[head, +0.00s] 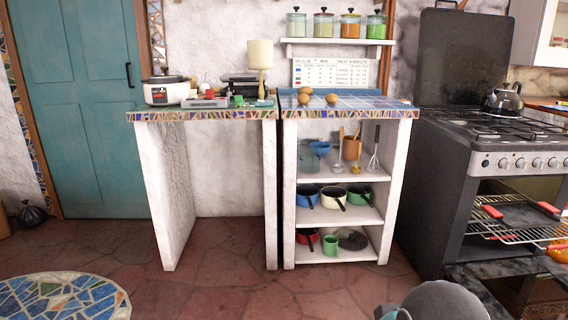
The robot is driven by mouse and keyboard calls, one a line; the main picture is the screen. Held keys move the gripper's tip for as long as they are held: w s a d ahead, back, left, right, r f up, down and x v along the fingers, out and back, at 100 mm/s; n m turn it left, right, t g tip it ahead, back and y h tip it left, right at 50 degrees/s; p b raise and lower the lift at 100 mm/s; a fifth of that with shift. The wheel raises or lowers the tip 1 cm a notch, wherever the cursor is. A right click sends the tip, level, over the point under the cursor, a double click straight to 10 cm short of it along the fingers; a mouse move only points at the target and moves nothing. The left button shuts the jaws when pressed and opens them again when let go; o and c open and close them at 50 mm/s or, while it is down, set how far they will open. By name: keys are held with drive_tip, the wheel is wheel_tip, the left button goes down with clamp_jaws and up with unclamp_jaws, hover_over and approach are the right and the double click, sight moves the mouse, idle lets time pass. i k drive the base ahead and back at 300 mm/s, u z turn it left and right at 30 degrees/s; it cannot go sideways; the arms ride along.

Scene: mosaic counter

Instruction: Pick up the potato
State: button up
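Three brown, rounded things that look like potatoes sit close together on the blue-tiled top of the right counter (360,102). One potato (305,91) is at the back, one potato (303,99) is just in front of it, and another potato (331,98) lies a little to the right. They are small in the head view, and I cannot tell which one the task means. A grey rounded part of my arm shows at the bottom right, far in front of the counter. My gripper is not in view.
A lamp (260,58), a white cooker (166,90) and other small items stand on the left counter (200,115). A shelf with jars (337,41) hangs above. The stove (490,140) stands right, its oven open with racks out. The floor ahead is clear.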

sight(303, 98)
drive_tip(key=z, duration=0.5)
drive_tip(key=i, duration=1.4)
drive_tip(key=u, duration=0.8)
drive_tip(key=i, duration=0.6)
drive_tip(key=u, duration=0.75)
